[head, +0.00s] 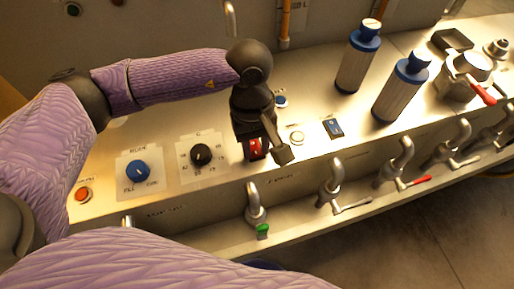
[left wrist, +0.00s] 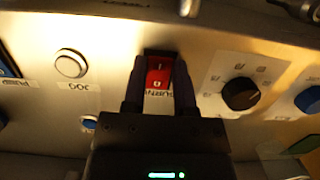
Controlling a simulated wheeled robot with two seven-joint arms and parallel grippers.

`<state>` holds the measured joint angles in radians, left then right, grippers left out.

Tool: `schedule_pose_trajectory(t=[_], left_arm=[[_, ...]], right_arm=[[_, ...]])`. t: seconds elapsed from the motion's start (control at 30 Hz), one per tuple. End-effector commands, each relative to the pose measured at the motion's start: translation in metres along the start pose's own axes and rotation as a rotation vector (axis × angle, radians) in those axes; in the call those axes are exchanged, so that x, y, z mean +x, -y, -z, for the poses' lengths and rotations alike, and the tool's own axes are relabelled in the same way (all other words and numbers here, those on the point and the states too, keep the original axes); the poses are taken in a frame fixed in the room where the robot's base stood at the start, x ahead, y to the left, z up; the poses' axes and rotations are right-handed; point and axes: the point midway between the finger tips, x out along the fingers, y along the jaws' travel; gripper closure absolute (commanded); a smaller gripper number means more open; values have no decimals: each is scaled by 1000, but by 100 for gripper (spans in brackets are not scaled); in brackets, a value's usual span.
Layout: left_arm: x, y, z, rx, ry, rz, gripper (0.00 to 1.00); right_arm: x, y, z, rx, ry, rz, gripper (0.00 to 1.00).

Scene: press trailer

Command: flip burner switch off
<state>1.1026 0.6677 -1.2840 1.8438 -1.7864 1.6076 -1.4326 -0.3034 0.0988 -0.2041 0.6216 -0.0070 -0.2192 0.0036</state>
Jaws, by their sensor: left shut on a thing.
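The red burner switch (head: 256,149) sits on the metal panel between the black knob and a white button. In the left wrist view the red switch (left wrist: 158,74) shows between my fingers, with a partly covered label below it that seems to read "BURN". My left gripper (head: 262,150) is over the switch in the head view. In the left wrist view my left gripper (left wrist: 160,82) has one dark finger on each side of the switch, shut on it. Which way the switch is set I cannot tell. My right gripper does not show.
A black knob (head: 201,155) and a blue knob (head: 138,171) are left of the switch. A white button (head: 296,138), a blue rocker (head: 333,128) and two blue-capped bottles (head: 358,58) are to the right. Several taps (head: 254,202) line the front edge.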

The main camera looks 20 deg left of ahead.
Motion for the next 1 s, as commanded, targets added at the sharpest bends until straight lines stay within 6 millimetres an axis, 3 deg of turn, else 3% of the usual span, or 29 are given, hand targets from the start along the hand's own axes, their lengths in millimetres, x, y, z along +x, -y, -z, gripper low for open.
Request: schedule_pose_trajectory(t=[0.07, 0.37, 0.4, 0.57, 0.87, 1.0], left_arm=[[3, 0, 3, -3, 51, 0, 100], [-1, 0, 2, 1, 77, -2, 100], [-1, 0, 2, 1, 77, -2, 61], [-1, 0, 2, 1, 76, -2, 29], [-5, 0, 2, 1, 75, -3, 29], [-36, -1, 5, 1, 72, -6, 29]], right_arm=[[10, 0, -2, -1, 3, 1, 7], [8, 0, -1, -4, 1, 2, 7], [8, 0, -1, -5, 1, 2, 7], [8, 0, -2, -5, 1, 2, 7], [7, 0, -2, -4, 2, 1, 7], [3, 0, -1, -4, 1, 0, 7]])
